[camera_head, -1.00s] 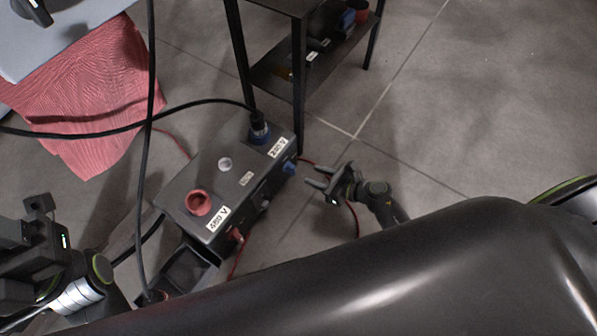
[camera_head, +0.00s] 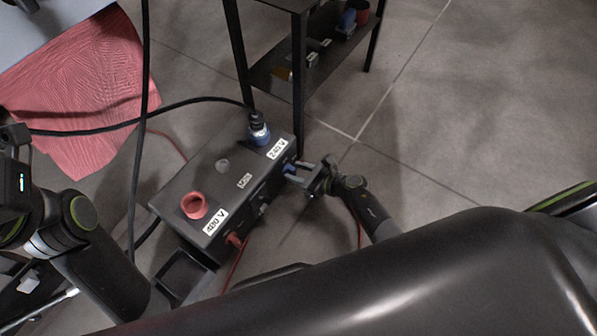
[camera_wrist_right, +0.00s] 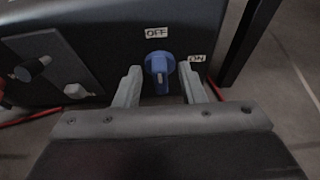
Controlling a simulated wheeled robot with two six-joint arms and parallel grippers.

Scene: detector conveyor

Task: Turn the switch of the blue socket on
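A dark power box stands on the floor, its bare top (camera_head: 222,166) carrying a blue socket (camera_head: 259,134) labelled 240 V with a black plug in it. The blue rotary switch (camera_head: 289,168) is on the side face below that label; in the right wrist view the blue switch (camera_wrist_right: 160,68) has an OFF label above and an ON label to its right. Its pointer mark looks roughly vertical. My right gripper (camera_head: 294,172) is open, its fingers on either side of the switch in the right wrist view (camera_wrist_right: 160,88); contact cannot be told. My left gripper (camera_head: 15,165) is at the left edge, its fingers unclear.
A red socket (camera_head: 195,205) labelled 400 V sits on the box's near end. A black shelf (camera_head: 272,83) stands behind the box. Black cables hang and run across the left. A red cloth (camera_head: 75,95) lies at upper left. Floor at right is clear.

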